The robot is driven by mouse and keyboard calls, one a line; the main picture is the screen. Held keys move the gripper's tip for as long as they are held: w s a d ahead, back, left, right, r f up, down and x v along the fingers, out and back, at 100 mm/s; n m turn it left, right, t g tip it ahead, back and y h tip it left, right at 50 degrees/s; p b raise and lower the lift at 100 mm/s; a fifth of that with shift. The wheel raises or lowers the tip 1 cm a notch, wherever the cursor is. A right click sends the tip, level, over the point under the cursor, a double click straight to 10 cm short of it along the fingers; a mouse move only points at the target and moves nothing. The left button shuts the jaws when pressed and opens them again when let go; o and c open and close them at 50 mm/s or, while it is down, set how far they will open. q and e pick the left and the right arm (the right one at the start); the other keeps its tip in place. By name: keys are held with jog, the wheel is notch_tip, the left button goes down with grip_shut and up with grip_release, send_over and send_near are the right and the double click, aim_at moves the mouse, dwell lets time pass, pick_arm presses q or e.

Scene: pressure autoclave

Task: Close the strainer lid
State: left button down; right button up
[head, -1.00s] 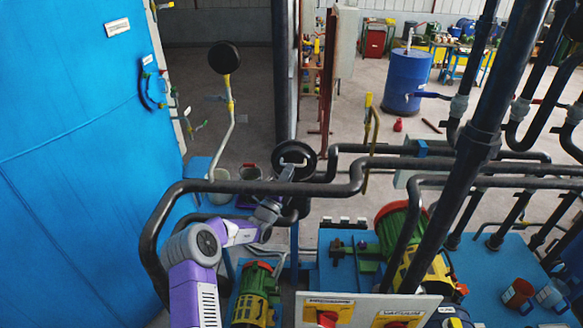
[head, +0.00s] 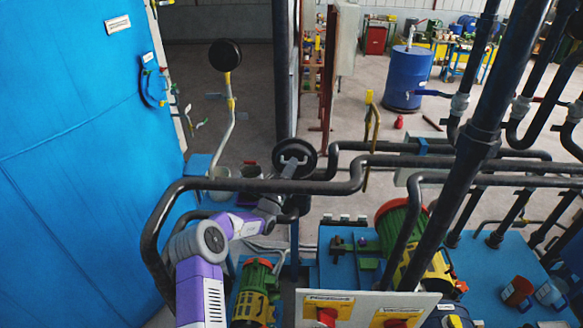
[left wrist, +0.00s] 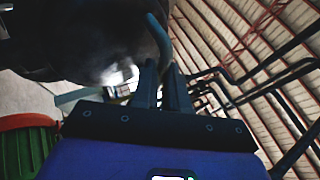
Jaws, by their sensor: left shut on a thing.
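The strainer lid appears to be the round black disc (head: 295,150) near the middle of the head view, standing roughly on edge behind the dark pipe. My left gripper (head: 292,164) reaches it from below left and is shut on its handle. In the left wrist view, the two fingers (left wrist: 161,88) close around a curved bar (left wrist: 157,35), with a large dark round body (left wrist: 80,45) close at upper left. The strainer's opening is hidden or cannot be made out. My right gripper is not in view.
A dark pipe (head: 240,186) runs across in front of my left forearm and bends down at left. A big blue wall (head: 80,170) stands at left. A green and yellow motor (head: 255,295) and a control panel (head: 355,312) are below. A thick slanted pipe (head: 475,150) stands right.

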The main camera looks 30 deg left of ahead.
aim_at(292, 153)
pick_arm(q)
jog(key=w+b, duration=0.1)
jog(key=w+a+r+b, duration=0.1)
jog(key=w, duration=0.1)
jog(key=w+a+r+b, duration=0.1)
jog(key=shift+w+a+b, duration=0.15)
jog(key=shift+w+b, duration=0.2)
jog(key=shift+b, duration=0.05)
jog(key=shift+w+a+r+b, duration=0.2)
jog(key=shift+w+a+b, duration=0.05)
jog(key=shift+w, duration=0.25)
jog(key=shift+w+a+r+b, duration=0.2)
jog(key=shift+w, duration=0.25)
jog(key=shift+w+a+r+b, duration=0.2)
jog(key=shift+w+a+b, duration=0.05)
jog(key=shift+w, duration=0.25)
jog(key=c, duration=1.2)
grip_release()
jog(key=shift+f, duration=0.25)
jog(key=shift+s, duration=0.1)
